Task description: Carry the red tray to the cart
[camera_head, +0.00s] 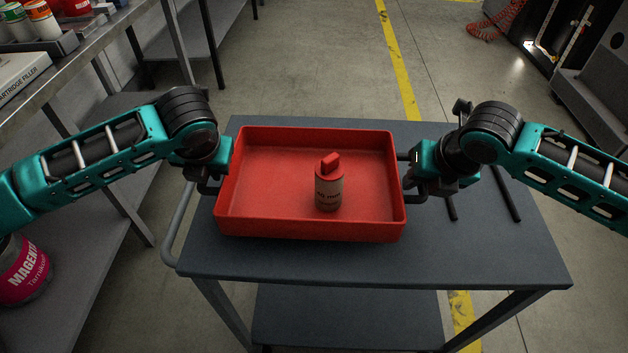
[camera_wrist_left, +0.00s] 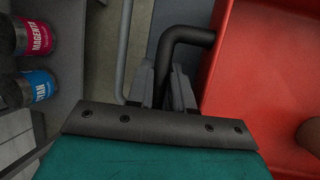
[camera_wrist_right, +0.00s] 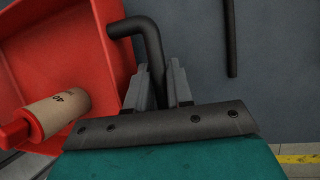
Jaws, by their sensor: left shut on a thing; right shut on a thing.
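The red tray (camera_head: 270,165) is level over the dark grey top of the cart (camera_head: 470,262); I cannot tell whether it touches the top. A bottle with a red cap and a beige label (camera_head: 328,188) stands upright inside it. My left gripper (camera_head: 207,180) is shut on the tray's left black handle, which shows in the left wrist view (camera_wrist_left: 190,36). My right gripper (camera_head: 409,175) is shut on the right black handle, which shows in the right wrist view (camera_wrist_right: 128,27). The tray also shows in the left wrist view (camera_wrist_left: 260,60) and the right wrist view (camera_wrist_right: 60,45).
Two black bars (camera_head: 505,195) lie on the cart top at right. A metal bench (camera_head: 85,62) with bottles and a carton stands at left, with a magenta can (camera_head: 24,268) on its lower shelf. A dark machine (camera_head: 590,60) is at far right. The floor behind the cart is clear.

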